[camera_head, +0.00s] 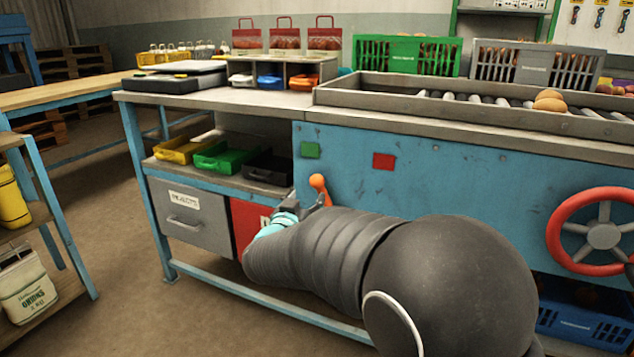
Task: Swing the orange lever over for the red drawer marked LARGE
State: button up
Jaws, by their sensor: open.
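The orange lever (318,184) stands on the front of the blue panel (450,185), with its round knob up and a little to the left. A green square (310,150) is on the panel above it, and a red square (383,161) is up to its right. My gripper (308,198) is open right at the lever, just below the knob; I cannot tell whether it touches. The red drawer (243,222) is under the bench to the left of my gripper. It looks closed, and my arm hides most of its front and label.
A grey drawer (190,216) marked PICKLETS or similar is left of the red one. Yellow, green and black trays (222,157) sit on the shelf above. A red handwheel (604,232) sticks out at the right. Floor is free at the front left.

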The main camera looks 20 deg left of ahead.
aim_at(315, 184)
jog(key=w, duration=0.9)
jog(key=shift+w+a, duration=0.3)
jog(key=shift+w, duration=0.05)
grip_shut()
